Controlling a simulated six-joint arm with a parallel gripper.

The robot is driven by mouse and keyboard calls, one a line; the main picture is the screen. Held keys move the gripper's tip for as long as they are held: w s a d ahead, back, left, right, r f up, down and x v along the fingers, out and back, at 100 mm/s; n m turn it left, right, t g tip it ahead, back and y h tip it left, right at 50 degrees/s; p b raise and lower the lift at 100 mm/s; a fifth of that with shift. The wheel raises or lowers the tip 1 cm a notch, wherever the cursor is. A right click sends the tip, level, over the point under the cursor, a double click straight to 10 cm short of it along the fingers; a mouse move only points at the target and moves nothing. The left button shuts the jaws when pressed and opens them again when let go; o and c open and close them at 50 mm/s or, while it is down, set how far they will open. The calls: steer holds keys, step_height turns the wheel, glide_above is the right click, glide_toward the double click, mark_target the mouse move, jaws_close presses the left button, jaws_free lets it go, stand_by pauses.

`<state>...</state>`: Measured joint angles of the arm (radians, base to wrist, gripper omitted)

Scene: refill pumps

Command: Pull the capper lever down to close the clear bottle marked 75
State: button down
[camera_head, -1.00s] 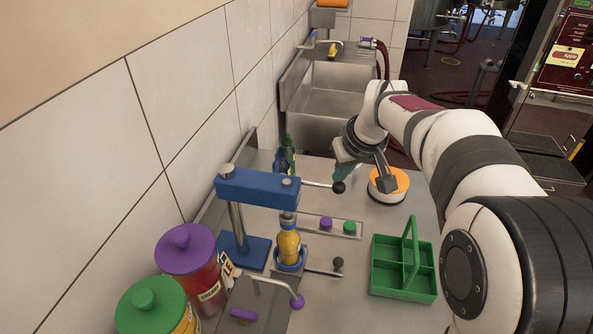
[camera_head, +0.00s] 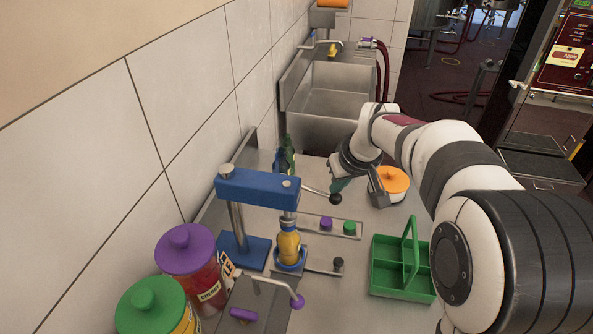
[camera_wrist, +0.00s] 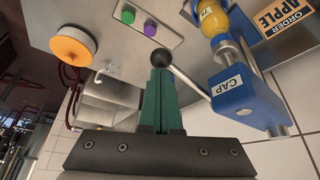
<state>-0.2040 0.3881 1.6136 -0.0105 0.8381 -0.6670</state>
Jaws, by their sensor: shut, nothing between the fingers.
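The capper has a blue head (camera_head: 258,187) on a steel post. Its lever (camera_head: 318,192) ends in a black ball knob (camera_head: 336,199). The lever slopes slightly down to the right.
A green divided carrier (camera_head: 402,267) stands at right. An orange-lidded container (camera_head: 392,181) is behind my gripper. A rail with purple and green caps (camera_head: 337,226) lies beyond the bottle. Purple-lidded (camera_head: 188,254) and green-lidded (camera_head: 150,305) jars stand at front left.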

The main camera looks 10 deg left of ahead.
stand_by(0.5)
steer(key=d+r, duration=0.3)
steer(key=r, duration=1.1)
